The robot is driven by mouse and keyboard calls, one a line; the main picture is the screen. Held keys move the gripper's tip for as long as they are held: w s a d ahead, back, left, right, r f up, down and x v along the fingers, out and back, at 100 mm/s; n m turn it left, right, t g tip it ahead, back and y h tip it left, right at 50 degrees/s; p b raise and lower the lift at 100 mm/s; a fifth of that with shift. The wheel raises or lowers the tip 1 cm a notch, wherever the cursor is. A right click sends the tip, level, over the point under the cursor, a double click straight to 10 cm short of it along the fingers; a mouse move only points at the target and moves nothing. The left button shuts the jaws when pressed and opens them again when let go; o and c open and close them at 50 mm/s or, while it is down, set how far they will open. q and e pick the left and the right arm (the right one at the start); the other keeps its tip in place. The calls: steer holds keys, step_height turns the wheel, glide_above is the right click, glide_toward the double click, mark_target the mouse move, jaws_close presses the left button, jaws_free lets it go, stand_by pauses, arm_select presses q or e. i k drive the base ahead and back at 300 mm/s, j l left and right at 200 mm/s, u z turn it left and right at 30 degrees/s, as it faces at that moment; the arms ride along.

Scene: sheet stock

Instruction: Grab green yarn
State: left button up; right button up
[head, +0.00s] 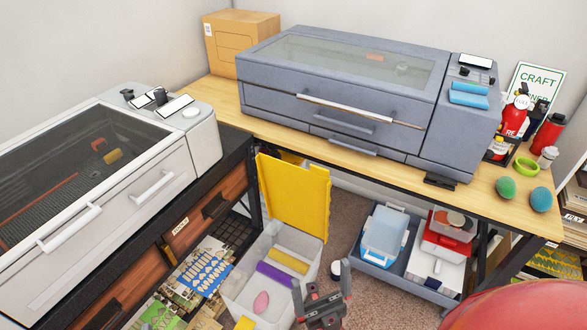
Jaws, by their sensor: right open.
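A green yarn ball (505,188) sits on the wooden tabletop (478,207) at the right, near its front edge. A blue-grey ball (541,199) sits just to its right. My right gripper (321,280) is at the bottom middle, low over the floor and beside the open bin. Its two fingers are spread, with nothing between them. It is well to the left of and below the green yarn. My left gripper is out of view.
Behind the yarn stand a lime-green ring (525,167), red bottles (551,134) and a small jar (547,157). A grey machine (340,95) fills the table's left part. An open bin (268,312) is below. A large red rounded thing (525,308) fills the bottom right.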

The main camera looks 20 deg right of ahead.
mark_target(505, 186)
steer(key=z, duration=2)
